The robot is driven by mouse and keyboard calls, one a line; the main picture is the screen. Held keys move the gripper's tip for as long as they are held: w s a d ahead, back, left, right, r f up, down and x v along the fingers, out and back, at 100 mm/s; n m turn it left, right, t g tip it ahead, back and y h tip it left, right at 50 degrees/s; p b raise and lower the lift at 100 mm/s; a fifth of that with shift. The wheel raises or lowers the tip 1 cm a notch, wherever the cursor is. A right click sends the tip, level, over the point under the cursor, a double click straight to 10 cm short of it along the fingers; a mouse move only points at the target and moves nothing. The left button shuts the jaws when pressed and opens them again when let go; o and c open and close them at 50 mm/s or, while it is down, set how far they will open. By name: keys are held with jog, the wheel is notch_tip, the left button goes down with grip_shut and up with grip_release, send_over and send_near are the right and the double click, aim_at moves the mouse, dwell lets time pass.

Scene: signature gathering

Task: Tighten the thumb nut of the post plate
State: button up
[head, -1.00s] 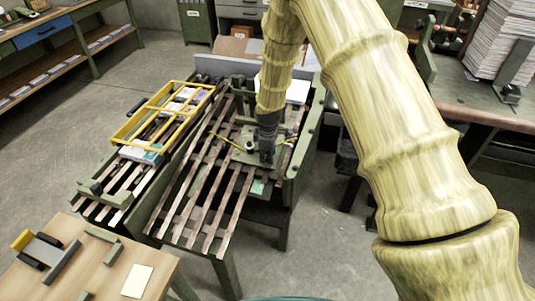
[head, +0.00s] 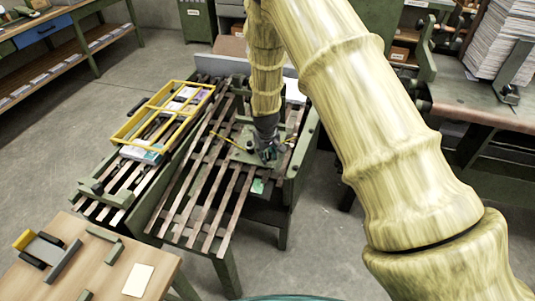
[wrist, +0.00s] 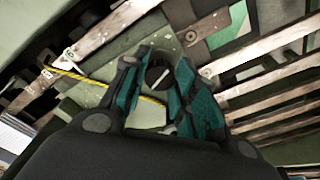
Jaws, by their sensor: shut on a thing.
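The post plate (head: 238,154) is a green plate on the slatted bench; it also shows in the wrist view (wrist: 85,92). The thumb nut (wrist: 158,74) is a dark round knob with a pale bar mark on top, seen between the fingertips in the wrist view. My gripper (wrist: 158,75) has teal-lined fingers and is shut on the thumb nut, one finger on each side. In the head view my gripper (head: 268,154) points down over the right part of the plate, and the nut is hidden there.
A yellow divided frame (head: 165,113) with small packets lies on the slats to the left. A yellow cord (wrist: 100,84) runs across the plate beside the nut. A wooden table (head: 100,265) stands at the front left. Grey floor is clear between benches.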

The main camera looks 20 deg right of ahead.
jog(key=shift+m, duration=2.3)
jog(key=o, duration=1)
jog(key=v, duration=1.2)
jog(key=shift+a, duration=0.2)
